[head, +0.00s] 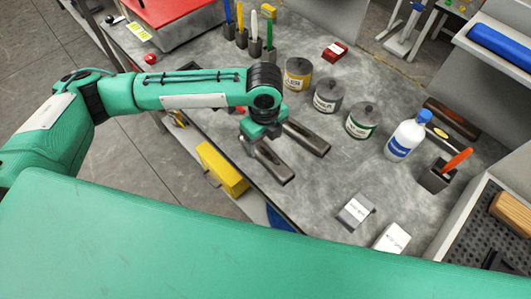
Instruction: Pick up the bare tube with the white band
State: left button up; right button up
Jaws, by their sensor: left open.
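I cannot make out a bare tube with a white band anywhere in the head view. My left gripper (306,164) hangs over the grey bench top (315,195) near its front edge. Its two dark fingers are spread apart, with nothing seen between them. It is left of and in front of a row of lidded tins: one with a yellow label (297,74), a grey one (328,95) and one with a green label (362,121). My right gripper is not in view.
Coloured sticks stand in dark holders (254,47) at the back. A white bottle with a blue cap (405,138) and a dark cup with an orange stick (436,177) stand at the right. A grey box (355,211) and a white box (391,240) are nearer. A yellow box (222,169) is below the edge.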

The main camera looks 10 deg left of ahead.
aim_at(267, 155)
pick_arm(q)
notch_tip(267, 155, down, 2)
jog(key=shift+d+f+p, duration=0.1)
jog(key=shift+f+p, duration=0.35)
jog(key=shift+f, duration=0.1)
jog(key=f, duration=0.1)
jog(key=f+p, duration=0.1)
jog(key=f, duration=0.1)
jog(key=shift+w+d+f, duration=0.1)
jog(key=shift+d+f, duration=0.1)
jog(key=shift+f, duration=0.5)
jog(key=shift+c, duration=0.2)
jog(key=c, duration=1.1)
jog(key=shift+c, duration=0.2)
jog(key=shift+r, duration=0.15)
